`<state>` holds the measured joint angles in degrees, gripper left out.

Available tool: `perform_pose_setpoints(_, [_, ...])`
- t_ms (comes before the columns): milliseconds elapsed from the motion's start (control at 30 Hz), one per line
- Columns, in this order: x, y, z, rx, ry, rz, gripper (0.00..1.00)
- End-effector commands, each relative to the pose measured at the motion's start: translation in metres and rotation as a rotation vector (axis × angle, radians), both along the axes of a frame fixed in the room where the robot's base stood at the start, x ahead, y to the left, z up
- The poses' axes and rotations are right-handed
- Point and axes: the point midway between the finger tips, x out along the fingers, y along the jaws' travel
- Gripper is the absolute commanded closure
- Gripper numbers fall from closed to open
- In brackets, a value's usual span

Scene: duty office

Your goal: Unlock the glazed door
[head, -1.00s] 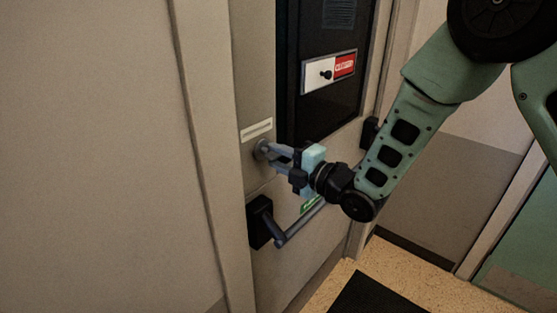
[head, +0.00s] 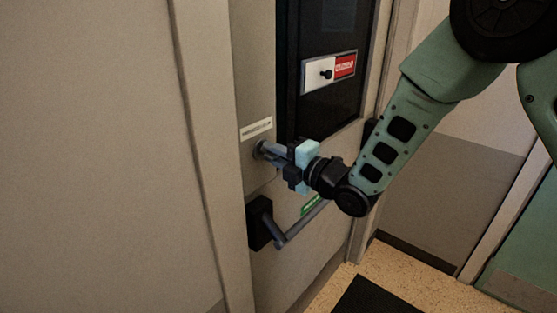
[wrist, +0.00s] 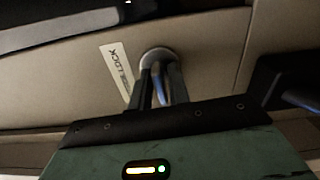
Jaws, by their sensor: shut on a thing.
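The glazed door (head: 290,275) is closed in its frame, with a dark glass panel (head: 318,105) in its upper part. A round metal lock fitting (head: 258,149) sits on the door's left side, under a small white label; it also shows in the wrist view (wrist: 157,55). My gripper (head: 266,150) is shut on the lock's turn piece, with both fingertips at the fitting. The fingers mostly hide the turn piece. In the wrist view, my gripper (wrist: 162,80) points straight at the fitting, and the white label (wrist: 118,70) beside it ends in "LOCK".
A white plate with a black knob and red sign (head: 330,72) is on the glass. A dark mat (head: 375,296) lies on the speckled floor.

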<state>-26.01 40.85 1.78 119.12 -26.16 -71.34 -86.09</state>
Motion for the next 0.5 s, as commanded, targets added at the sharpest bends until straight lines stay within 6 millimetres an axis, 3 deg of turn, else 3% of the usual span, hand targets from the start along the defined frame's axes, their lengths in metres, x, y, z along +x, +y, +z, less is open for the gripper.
perform_pose_setpoints(500, [-0.0008,0.0003,-0.0044,-0.144,-0.186,0.001,1.00])
